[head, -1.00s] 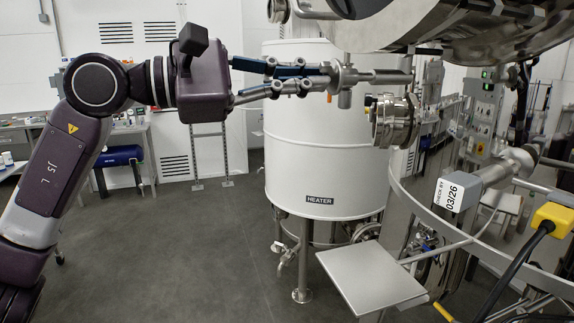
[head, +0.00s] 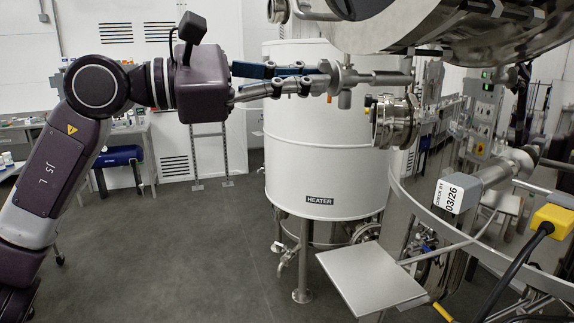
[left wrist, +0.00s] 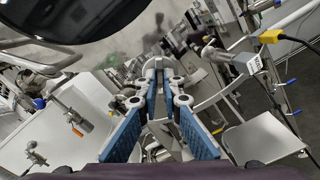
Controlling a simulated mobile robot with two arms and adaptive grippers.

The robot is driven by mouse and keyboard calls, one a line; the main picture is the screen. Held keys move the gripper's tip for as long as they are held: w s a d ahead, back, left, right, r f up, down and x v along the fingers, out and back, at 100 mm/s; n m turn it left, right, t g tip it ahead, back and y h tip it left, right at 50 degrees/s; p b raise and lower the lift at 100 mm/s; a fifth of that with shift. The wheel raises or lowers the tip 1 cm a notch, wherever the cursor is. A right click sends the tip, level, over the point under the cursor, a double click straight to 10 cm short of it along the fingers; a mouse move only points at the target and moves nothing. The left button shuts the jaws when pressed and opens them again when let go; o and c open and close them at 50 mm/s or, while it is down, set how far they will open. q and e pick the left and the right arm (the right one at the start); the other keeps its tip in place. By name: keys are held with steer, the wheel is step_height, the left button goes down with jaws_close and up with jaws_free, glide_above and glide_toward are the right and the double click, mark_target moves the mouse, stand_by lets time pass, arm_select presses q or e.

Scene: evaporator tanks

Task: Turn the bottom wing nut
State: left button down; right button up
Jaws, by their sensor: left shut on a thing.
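A metal wing nut (head: 345,80) with short stubby wings sits at the left end of a horizontal rod (head: 388,78), in front of the white tank. One wing points up and one points down in the head view. My left gripper (head: 328,80) reaches in from the left and is shut on the wing nut. In the left wrist view, the blue-padded fingers of the gripper (left wrist: 160,84) come together at the wing nut (left wrist: 158,66), partly hiding it. My right gripper is not in view.
A round clamped flange (head: 394,122) lies just below and right of the rod. A large steel vessel (head: 450,35) hangs above. The white heater tank (head: 310,170) stands behind. A flat metal plate (head: 370,278) and a curved rail lie below right.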

arm_select(q)
steer(key=shift+n, duration=0.6)
